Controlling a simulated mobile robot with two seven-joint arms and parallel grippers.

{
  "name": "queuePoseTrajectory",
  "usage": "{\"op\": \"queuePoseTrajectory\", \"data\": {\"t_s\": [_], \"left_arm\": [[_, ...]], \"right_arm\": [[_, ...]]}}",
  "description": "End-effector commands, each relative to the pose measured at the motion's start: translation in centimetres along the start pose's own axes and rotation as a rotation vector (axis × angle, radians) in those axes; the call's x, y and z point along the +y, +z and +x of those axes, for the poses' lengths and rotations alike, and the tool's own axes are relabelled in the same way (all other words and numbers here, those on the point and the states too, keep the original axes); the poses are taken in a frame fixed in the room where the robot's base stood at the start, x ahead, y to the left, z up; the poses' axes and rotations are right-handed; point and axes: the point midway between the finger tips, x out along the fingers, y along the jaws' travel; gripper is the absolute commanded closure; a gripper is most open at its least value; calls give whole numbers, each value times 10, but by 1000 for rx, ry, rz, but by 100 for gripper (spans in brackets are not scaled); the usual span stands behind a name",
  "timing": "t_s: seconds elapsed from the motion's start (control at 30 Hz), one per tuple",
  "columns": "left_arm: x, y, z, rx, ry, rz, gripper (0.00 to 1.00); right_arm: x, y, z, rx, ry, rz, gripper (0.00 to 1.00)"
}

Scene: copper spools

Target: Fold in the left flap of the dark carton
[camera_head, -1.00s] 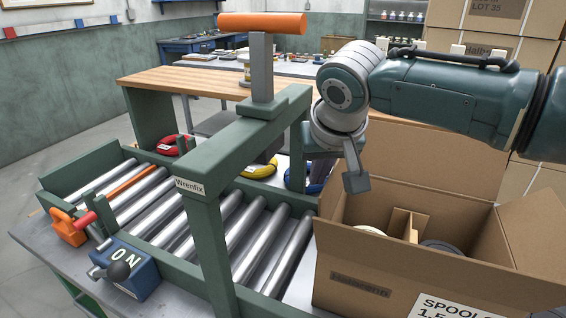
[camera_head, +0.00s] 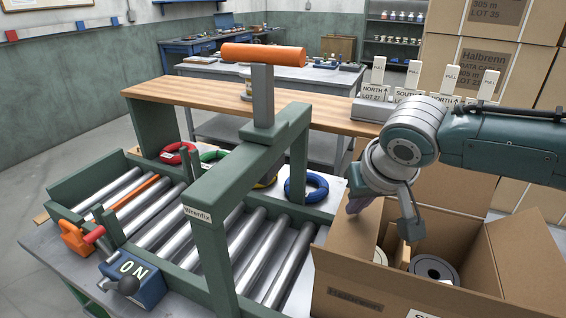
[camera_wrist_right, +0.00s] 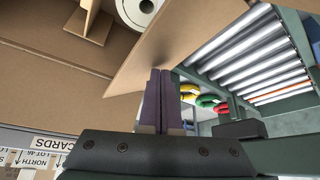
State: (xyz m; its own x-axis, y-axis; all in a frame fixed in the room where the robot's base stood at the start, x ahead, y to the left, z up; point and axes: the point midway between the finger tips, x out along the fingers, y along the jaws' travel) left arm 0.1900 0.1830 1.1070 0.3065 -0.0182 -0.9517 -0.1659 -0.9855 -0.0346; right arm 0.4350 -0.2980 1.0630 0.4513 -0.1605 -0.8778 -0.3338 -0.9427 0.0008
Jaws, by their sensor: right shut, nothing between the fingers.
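The brown carton (camera_head: 360,296) stands at the lower right in the head view, open at the top. Its left flap (camera_head: 345,240) stands up along the left side; in the wrist view it is the tan panel (camera_wrist_right: 200,38) by the fingertips. My right gripper (camera_head: 356,206) is shut and empty at the flap's upper edge. In the wrist view its purple fingers (camera_wrist_right: 158,76) lie close against the flap; I cannot tell whether they press on it. A spool (camera_head: 435,268) shows inside the carton. My left gripper is not in view.
A roller conveyor (camera_head: 240,255) with a green frame (camera_head: 210,255) lies left of the carton. A blue ring (camera_head: 306,188) and a red ring (camera_head: 178,153) lie behind it. Stacked cartons (camera_head: 480,60) stand behind at the right. A wooden bench (camera_head: 200,92) crosses the back.

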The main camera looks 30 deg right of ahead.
Motion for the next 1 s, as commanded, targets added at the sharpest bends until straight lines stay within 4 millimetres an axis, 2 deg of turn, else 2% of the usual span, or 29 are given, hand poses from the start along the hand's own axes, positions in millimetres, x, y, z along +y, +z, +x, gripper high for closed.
{"op": "queuePoseTrajectory", "data": {"t_s": [0.33, 0.4, 0.63, 1.0], "left_arm": [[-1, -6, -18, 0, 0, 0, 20], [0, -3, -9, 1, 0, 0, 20], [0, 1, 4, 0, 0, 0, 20], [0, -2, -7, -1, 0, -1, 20]], "right_arm": [[22, 10, -7, 0, 1, 0, 100], [21, 15, 3, 0, 0, 1, 100], [20, 23, 17, 0, -1, 2, 100], [21, 17, 8, 1, -1, 1, 100]]}}
